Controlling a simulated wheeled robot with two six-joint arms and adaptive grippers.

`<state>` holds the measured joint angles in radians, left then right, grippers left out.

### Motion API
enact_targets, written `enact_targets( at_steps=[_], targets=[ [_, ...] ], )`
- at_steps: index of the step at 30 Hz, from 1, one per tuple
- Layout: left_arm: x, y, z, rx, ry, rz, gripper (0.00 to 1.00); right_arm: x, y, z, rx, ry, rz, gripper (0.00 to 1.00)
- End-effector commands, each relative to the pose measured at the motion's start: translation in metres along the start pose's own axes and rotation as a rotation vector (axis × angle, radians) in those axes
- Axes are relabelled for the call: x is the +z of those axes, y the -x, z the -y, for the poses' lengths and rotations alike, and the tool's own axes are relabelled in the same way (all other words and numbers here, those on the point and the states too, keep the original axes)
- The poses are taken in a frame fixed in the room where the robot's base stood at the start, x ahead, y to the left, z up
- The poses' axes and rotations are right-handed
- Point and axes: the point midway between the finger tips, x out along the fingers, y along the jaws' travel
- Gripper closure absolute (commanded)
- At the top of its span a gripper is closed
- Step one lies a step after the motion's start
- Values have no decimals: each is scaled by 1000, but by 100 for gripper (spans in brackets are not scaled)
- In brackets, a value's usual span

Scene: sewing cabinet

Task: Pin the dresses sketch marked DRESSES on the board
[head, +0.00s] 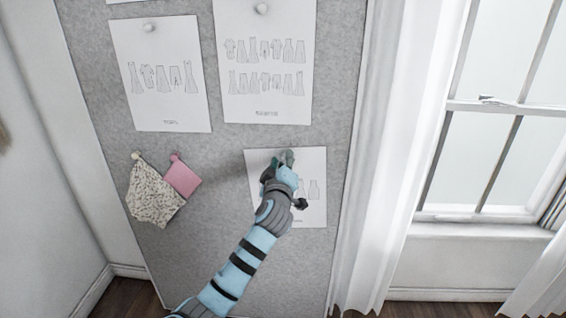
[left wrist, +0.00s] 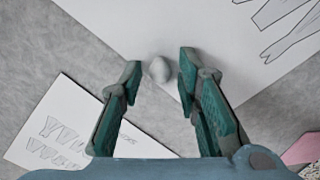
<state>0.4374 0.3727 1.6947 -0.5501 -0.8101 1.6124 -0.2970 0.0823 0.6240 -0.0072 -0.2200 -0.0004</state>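A white sheet (head: 305,212) with garment outlines lies flat against the grey board (head: 220,240) at its lower right. Its label is hidden or too small to read, so I cannot confirm it is DRESSES. My left gripper (head: 281,160) is at the sheet's upper part and covers some of its drawings. In the left wrist view, a pale round pin head (left wrist: 159,70) sits between the fingertips near the sheet's edge. The fingers are apart, with a gap on each side of the pin. My right gripper is not in view.
Two other sheets hang above, one at upper left (head: 165,105) and one at upper right (head: 265,95), each with a round pin. Patterned (head: 153,195) and pink (head: 183,179) fabric swatches hang left of the gripper. A white curtain (head: 375,170) and window stand to the right.

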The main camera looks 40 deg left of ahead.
Motion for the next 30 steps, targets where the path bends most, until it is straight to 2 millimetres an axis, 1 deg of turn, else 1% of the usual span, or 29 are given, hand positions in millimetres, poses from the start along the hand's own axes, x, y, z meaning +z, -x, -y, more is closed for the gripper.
enact_targets(
  at_steps=[5, 8, 11, 14, 21, 24, 27, 30],
  targets=[
    [0, 0, 0, 0, 0, 0, 62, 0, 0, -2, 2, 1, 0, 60],
    [0, 0, 0, 0, 0, 0, 62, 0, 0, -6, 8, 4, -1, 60],
    [1, 6, 0, 0, 0, 1, 62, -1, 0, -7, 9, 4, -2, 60],
    [1, 24, 0, 2, 0, 1, 62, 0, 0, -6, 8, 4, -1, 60],
    [1, 90, 0, 0, 2, 2, 62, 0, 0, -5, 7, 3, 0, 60],
    [1, 109, 0, 0, 2, 3, 62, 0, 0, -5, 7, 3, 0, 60],
    [0, 118, 0, -1, 1, 1, 62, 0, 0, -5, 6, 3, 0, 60],
    [0, 120, 0, -1, 0, 0, 62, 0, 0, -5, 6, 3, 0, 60]
  ],
)
